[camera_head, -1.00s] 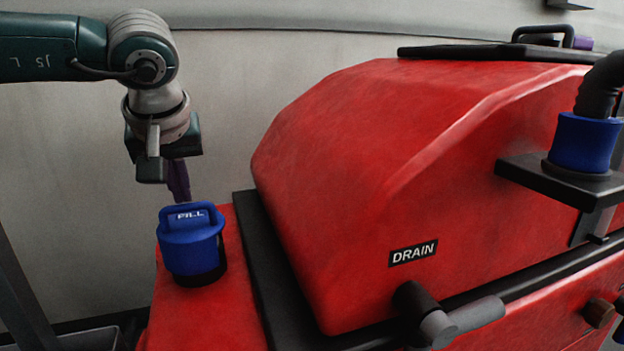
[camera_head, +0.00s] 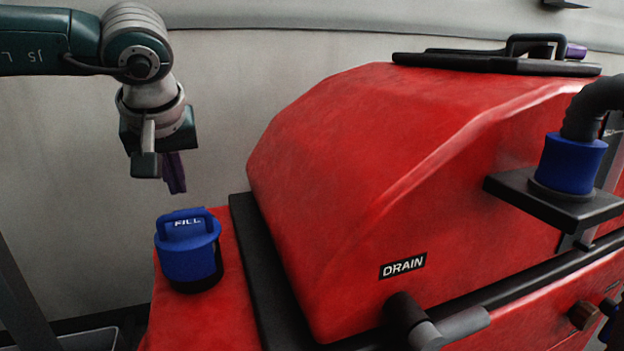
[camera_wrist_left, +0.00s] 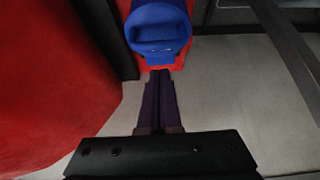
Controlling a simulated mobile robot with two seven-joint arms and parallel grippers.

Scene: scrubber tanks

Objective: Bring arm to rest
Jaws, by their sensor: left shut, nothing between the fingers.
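My left arm comes in from the left in the head view, with its wrist bent down. My left gripper (camera_head: 176,190) has purple fingers, shut with nothing between them. It hangs in the air above the blue FILL cap (camera_head: 188,255), with a clear gap. The cap sits on its black neck on the red deck. In the left wrist view the shut fingers (camera_wrist_left: 158,76) point toward the cap (camera_wrist_left: 158,30), which lies past their tips.
The large red tank (camera_head: 390,180) with a DRAIN label stands right of the cap. A black lid (camera_head: 490,64) lies on top. A blue hose cuff (camera_head: 570,163) sits on a black bracket (camera_head: 545,205). A grey pipe (camera_head: 455,325) sticks out low in front. The wall behind the gripper is bare.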

